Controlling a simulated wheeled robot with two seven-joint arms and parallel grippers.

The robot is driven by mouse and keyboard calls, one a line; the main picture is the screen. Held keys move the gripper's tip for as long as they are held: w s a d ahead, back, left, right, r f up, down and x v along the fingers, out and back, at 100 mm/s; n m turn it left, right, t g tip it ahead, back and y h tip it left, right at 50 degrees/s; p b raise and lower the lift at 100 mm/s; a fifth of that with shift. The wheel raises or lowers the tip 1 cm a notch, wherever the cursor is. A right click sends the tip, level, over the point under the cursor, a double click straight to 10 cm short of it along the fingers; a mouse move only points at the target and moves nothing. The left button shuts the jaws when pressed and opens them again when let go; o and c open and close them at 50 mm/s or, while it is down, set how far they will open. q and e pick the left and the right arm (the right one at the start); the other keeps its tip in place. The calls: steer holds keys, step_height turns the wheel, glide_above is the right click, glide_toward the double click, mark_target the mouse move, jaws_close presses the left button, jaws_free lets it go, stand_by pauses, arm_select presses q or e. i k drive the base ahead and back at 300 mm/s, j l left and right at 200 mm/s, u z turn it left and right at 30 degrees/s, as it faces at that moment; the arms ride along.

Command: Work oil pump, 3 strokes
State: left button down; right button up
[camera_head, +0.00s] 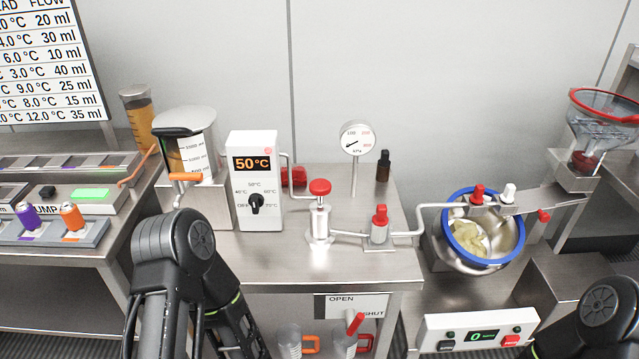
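The oil pump (320,222) is a small upright metal cylinder on the steel bench, topped by a round red knob (320,187). The knob sits above the cylinder on a short stem. Thin pipes join the pump to the heater box (254,190) on its left and to a red-topped valve (379,226) on its right. My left arm shows at the lower left and my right arm at the lower right corner. Neither gripper shows in the head view, and no gripper is seen at the pump.
A pressure gauge (357,138) stands behind the pump, beside a dark bottle (383,167). The heater reads 50°C. A measuring tank (190,145) stands at left. A blue-rimmed drum (448,241) holding pale pieces is at right. The bench front before the pump is clear.

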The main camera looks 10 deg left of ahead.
mark_target(321, 188)
steer(key=i+l+u, duration=0.35)
steer(key=l+u, duration=0.15)
steer(key=l, duration=0.2)
steer(key=i+l+u, duration=0.1)
steer(key=l+u, duration=0.15)
steer(key=l, duration=0.15)
